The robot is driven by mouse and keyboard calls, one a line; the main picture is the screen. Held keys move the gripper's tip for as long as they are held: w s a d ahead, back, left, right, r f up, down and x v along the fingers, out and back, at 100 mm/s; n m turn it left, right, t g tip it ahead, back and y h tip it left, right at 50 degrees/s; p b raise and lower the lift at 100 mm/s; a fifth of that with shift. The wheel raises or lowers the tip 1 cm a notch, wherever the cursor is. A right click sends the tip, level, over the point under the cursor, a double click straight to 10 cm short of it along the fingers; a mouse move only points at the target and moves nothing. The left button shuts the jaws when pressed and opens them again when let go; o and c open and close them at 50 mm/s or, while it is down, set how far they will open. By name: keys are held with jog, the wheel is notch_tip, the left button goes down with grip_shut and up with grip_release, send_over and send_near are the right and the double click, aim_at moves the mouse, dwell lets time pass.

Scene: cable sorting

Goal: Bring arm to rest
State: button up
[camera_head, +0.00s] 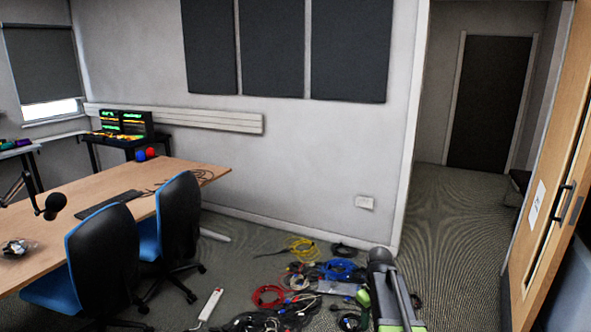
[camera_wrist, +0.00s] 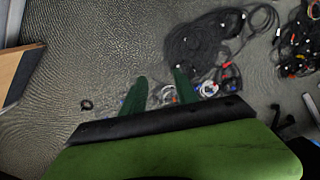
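My gripper (camera_wrist: 161,76) shows two green fingers spread apart in the wrist view, with nothing between them but floor and cables beyond. My arm (camera_head: 385,285) is at the lower right of the head view, in front of part of the cable pile. Coiled cables lie on the carpet: yellow (camera_head: 303,249), blue (camera_head: 338,269), red (camera_head: 268,296) and black (camera_head: 262,321). In the wrist view a black cable bundle (camera_wrist: 203,40) lies beyond the fingers, with a pale cable (camera_wrist: 207,90) close to the right finger.
A wooden table (camera_head: 120,210) with blue and black chairs (camera_head: 178,225) stands at the left. A white power strip (camera_head: 210,306) lies on the floor. A wooden door (camera_head: 545,180) stands open at the right. The carpet (camera_head: 450,230) toward the doorway is clear.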

jog(key=s+a+m, duration=0.5)
jog(key=s+a, duration=0.6)
jog(key=s, duration=0.1)
jog(key=shift+s+r, duration=0.2)
jog(key=shift+r, duration=0.15)
jog(key=shift+d, duration=0.15)
